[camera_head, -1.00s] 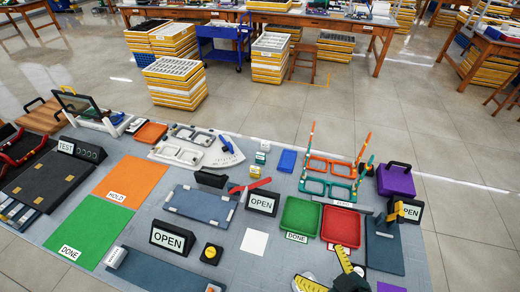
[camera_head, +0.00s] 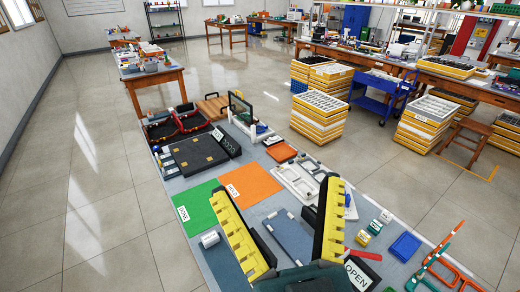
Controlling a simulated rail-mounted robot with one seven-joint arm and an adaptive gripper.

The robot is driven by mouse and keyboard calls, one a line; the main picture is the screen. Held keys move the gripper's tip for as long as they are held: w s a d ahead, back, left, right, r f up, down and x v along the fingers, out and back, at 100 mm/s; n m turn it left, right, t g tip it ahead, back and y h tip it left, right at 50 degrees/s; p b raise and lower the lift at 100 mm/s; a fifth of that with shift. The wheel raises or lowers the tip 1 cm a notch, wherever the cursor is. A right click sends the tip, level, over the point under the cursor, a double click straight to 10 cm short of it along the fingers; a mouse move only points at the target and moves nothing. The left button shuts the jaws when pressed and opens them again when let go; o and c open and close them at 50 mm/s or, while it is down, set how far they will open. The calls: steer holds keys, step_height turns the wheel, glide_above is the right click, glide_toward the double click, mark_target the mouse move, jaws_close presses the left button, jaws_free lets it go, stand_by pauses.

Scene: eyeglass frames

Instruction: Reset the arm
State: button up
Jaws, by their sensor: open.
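My gripper (camera_head: 280,188) is large in the lower middle, with two yellow-padded fingers spread wide and nothing between them. It hangs over the work table (camera_head: 184,178), and its fingers cover part of the slate-blue tray (camera_head: 288,236). White frame parts (camera_head: 298,178) lie beyond the fingers, partly hidden by the right one. Teal frame parts (camera_head: 428,262) and orange frame parts (camera_head: 462,272) stand at the lower right, cut by the picture edge.
Green (camera_head: 199,208) and orange (camera_head: 250,183) mats lie left of and behind the gripper. A dark board (camera_head: 195,152), a blue tray (camera_head: 405,246) and an OPEN sign (camera_head: 360,275) are also on the table. Stacked yellow crates (camera_head: 318,118) stand on the floor behind.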

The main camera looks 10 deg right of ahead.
step_height(320, 180, up, 33)
steer(key=p, duration=3.1)
steer(key=shift+p, duration=0.3)
